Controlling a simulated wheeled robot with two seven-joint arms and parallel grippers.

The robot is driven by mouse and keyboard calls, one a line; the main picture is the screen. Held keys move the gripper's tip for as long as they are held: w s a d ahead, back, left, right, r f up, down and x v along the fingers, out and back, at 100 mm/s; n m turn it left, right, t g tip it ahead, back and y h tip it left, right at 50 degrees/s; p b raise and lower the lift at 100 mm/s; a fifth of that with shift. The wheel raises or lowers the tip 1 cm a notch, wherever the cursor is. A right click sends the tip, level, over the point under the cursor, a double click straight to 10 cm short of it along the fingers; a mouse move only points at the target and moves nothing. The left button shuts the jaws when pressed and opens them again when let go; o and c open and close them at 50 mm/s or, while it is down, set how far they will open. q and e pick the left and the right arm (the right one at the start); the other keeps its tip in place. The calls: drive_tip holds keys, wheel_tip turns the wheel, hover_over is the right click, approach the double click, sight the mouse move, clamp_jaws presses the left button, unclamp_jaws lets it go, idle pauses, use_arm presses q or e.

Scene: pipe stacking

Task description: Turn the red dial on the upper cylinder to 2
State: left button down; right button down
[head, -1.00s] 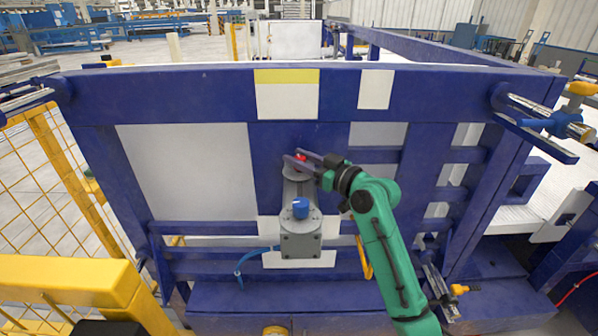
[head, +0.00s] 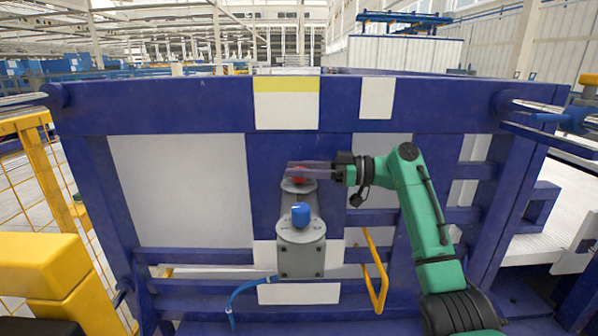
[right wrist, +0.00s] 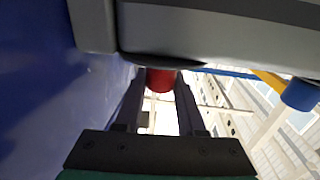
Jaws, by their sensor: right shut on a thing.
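The red dial (head: 299,178) sits on top of the upper grey cylinder (head: 298,187), fixed on the blue frame. My right gripper (head: 295,171) reaches it from the right, its fingers level and shut on the dial. In the right wrist view the red dial (right wrist: 160,80) lies between the two dark fingers (right wrist: 158,95), below the grey cylinder body. The marks around the dial are too small to read. The lower grey cylinder (head: 301,250) carries a blue dial (head: 301,214), which also shows in the right wrist view (right wrist: 301,95). My left gripper is not in view.
The blue frame (head: 180,107) with white panels stands behind the cylinders. A yellow handle (head: 376,275) and a blue hose (head: 243,291) are beside the lower cylinder. A yellow mesh fence (head: 80,200) stands at the left.

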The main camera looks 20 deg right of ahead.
idle(0.4)
drive_tip(key=c, duration=0.5)
unclamp_jaws()
drive_tip(key=shift+d+f, duration=0.1)
drive_tip(key=shift+d, duration=0.2)
drive_tip(key=b+v, duration=0.2)
drive_tip(key=v, duration=1.2)
drive_tip(key=shift+b, duration=0.4)
